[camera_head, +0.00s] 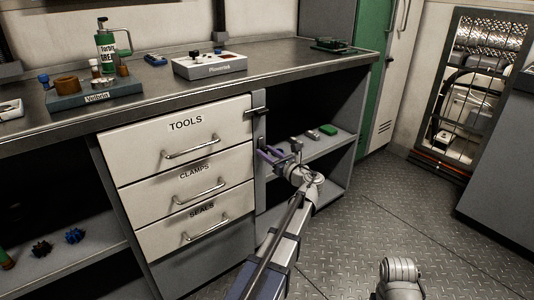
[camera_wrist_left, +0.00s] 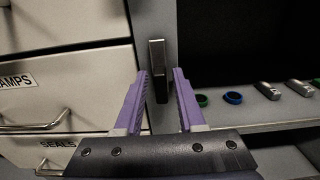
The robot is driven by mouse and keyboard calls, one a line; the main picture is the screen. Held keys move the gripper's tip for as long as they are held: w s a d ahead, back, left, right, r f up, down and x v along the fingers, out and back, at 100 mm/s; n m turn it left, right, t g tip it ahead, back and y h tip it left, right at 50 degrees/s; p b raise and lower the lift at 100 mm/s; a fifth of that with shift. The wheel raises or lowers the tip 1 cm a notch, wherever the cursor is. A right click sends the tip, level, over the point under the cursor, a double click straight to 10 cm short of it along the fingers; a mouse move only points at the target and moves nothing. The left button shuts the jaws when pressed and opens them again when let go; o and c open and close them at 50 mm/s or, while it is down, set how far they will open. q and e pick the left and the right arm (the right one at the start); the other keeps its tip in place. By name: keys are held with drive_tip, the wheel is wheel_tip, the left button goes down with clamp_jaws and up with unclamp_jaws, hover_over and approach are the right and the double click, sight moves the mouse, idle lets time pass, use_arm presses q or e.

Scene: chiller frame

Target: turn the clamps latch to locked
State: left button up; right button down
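The clamps drawer (camera_head: 185,190) is the middle of three white drawers and looks closed. In the left wrist view its label (camera_wrist_left: 15,81) is cut by the left edge. A dark latch with a metal face (camera_wrist_left: 157,62) stands upright on the grey post right of that drawer. My right gripper is out of view.
The tools drawer (camera_head: 180,138) above has a dark latch (camera_head: 256,112) lying horizontally at its right edge. The seals drawer (camera_head: 196,220) is below. Right of the post is an open shelf (camera_head: 335,143) with small parts. The worktop (camera_head: 150,95) overhangs above.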

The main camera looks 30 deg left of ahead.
use_arm(q)
clamp_jaws()
drive_tip(key=shift+n, duration=0.3)
drive_tip(key=n, duration=0.5)
drive_tip(key=s+f+n+b, duration=0.1)
drive_tip(key=n, duration=0.5)
drive_tip(key=f+n+b, duration=0.1)
drive_tip(key=n, duration=0.5)
drive_tip(key=shift+s+a, duration=0.35)
drive_tip(key=shift+s, duration=0.05)
drive_tip(key=shift+n, duration=0.3)
idle(0.3)
